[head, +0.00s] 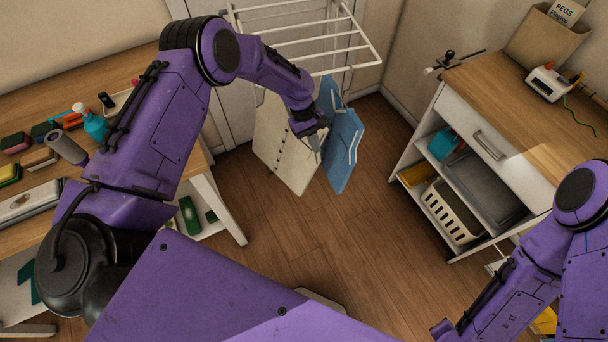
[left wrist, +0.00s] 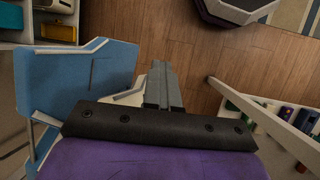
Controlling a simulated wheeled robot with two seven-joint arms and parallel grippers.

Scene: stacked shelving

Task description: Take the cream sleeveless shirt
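The cream sleeveless shirt (head: 283,150) hangs below the white drying rack, with small dark marks down its front. A blue garment (head: 345,150) with pale edging hangs just to its right. My left gripper (head: 316,143) is at the cream shirt's right side, between it and the blue garment. In the left wrist view, its fingers (left wrist: 163,83) lie together and look shut. A small cream piece (left wrist: 128,97) shows just left of them, beside the blue garment (left wrist: 75,78); I see no cloth between the fingers. My right forearm enters at the lower right; its gripper is out of view.
The white drying rack (head: 315,47) stands by the wall. A wooden table (head: 95,75) with small items is at left. A white cabinet (head: 505,160) with a drawer and a basket (head: 452,212) is at right. The wooden floor (head: 300,235) between them is mostly clear.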

